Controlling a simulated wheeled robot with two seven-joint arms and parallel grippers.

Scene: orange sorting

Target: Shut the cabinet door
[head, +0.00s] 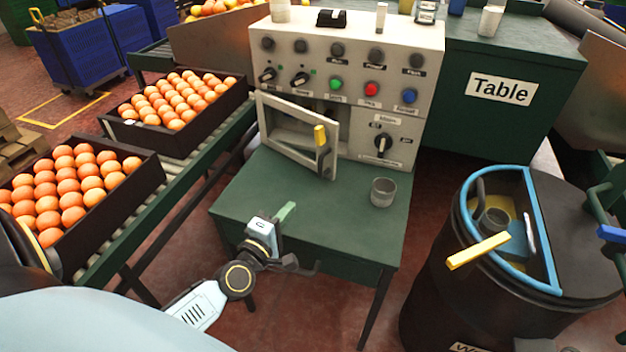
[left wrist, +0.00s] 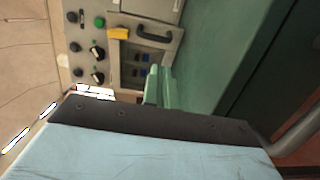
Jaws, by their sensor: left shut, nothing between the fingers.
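The cabinet (head: 357,55) is a beige control box at the back of a green table. Its framed door (head: 300,131) stands partly open, swung out over the table, with a dark handle and a yellow block (head: 320,135) near its right edge. The door frame (left wrist: 121,61) also shows in the left wrist view, with its dark handle and the yellow block. My left gripper (head: 287,212) is shut and empty over the table's front left part, in front of the door and apart from it. Its green fingers (left wrist: 158,86) point toward the cabinet in the left wrist view. My right gripper does not show.
A grey cup (head: 383,192) stands on the green table (head: 335,225) right of the door. A dark bin (head: 465,290) stands at the right. Orange-filled crates (head: 200,135) sit on a conveyor at the left. The table's front middle is clear.

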